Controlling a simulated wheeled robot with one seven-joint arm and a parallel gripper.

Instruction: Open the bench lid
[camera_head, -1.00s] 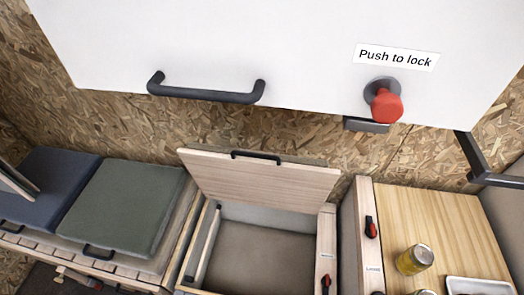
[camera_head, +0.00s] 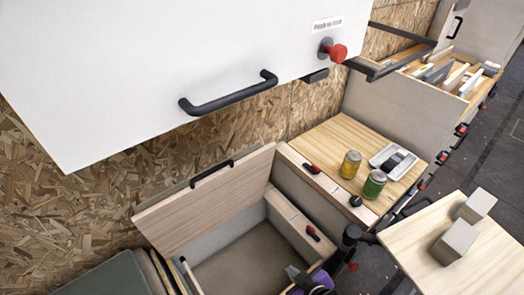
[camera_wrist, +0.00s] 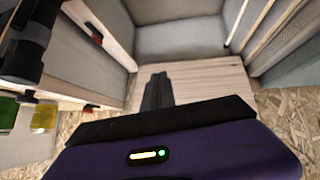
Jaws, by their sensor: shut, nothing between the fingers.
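The bench lid (camera_head: 205,205) is a pale wooden board standing raised, tilted back towards the chipboard wall. Its black handle (camera_head: 212,172) is on the upper edge. Below it the grey-lined bench compartment (camera_head: 235,265) is open and looks empty. My gripper (camera_wrist: 157,90) is shut and empty in the wrist view, its dark fingers showing in front of the lid board (camera_wrist: 205,80). In the head view only part of my purple gripper body shows at the bottom edge, over the compartment's front right; its fingertips are not clear there.
A white overhead cabinet door (camera_head: 150,70) with a black handle and red knob hangs above. A small table (camera_head: 480,265) with two grey blocks stands at lower right. Green cushion (camera_head: 110,275) at lower left.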

